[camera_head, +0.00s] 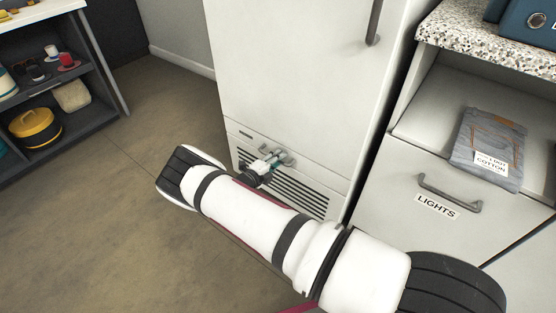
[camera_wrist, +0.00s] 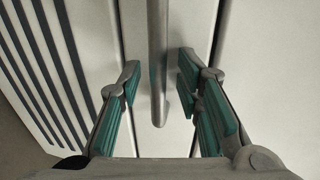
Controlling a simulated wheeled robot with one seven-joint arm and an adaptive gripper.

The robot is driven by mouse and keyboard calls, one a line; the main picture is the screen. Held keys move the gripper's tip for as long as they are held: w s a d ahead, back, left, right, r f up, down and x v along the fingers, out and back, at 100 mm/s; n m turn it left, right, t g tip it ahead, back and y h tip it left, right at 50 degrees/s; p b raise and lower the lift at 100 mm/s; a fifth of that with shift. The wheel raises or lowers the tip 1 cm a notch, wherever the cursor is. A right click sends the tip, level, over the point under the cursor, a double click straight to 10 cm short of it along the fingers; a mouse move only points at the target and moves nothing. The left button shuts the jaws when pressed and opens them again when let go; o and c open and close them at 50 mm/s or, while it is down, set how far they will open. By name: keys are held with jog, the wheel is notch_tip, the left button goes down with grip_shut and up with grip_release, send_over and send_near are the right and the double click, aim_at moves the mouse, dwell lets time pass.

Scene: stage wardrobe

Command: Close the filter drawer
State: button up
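The white cabinet (camera_head: 295,70) has a low front panel with a dark slotted grille (camera_head: 302,194) and a small grey handle; this looks like the filter drawer. The slots also show at the left in the wrist view (camera_wrist: 45,60). My gripper (camera_head: 268,164) is at that handle, low on the cabinet front. In the wrist view the grey handle bar (camera_wrist: 158,70) runs between the two teal-padded fingers of my gripper (camera_wrist: 160,92). The fingers are apart, with space on both sides of the bar. I cannot tell how far the drawer stands out.
A unit marked LIGHTS (camera_head: 418,200) stands to the right, with folded grey jeans (camera_head: 488,145) on it under a speckled counter (camera_head: 480,38). A dark shelf unit (camera_head: 90,85) with a yellow pot (camera_head: 36,129) stands at the left. The floor between (camera_head: 110,190) is clear.

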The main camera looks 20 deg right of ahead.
jog(key=v, duration=1.1)
jog(key=shift+a, duration=0.25)
jog(key=shift+s, duration=0.15)
